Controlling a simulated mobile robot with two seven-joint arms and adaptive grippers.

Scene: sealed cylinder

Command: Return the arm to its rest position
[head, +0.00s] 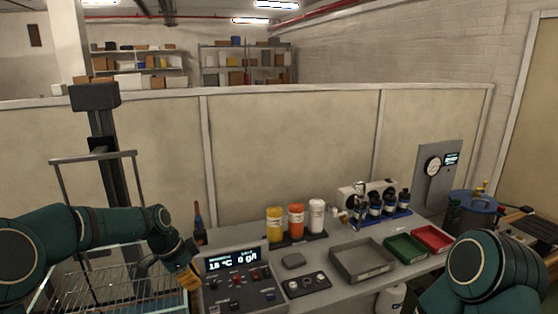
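My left arm (110,228) comes in from the left, bent, in dark teal. It ends in my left gripper (187,278), whose yellow-orange fingers point down beside the left side of the control box (235,277). The gripper is small and partly dark here, so I cannot tell whether it is open or shut, and I see nothing clearly held in it. My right arm (490,268) shows at the lower right as a large teal joint. My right gripper is out of the picture.
A wire rack (95,283) stands beneath my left arm. The bench holds yellow, orange and white jars (296,221), a grey tray (361,261), a green tray (405,248), a red tray (432,239) and dark bottles (389,205). A gauge panel (440,177) stands behind. Partition walls (290,150) close the back.

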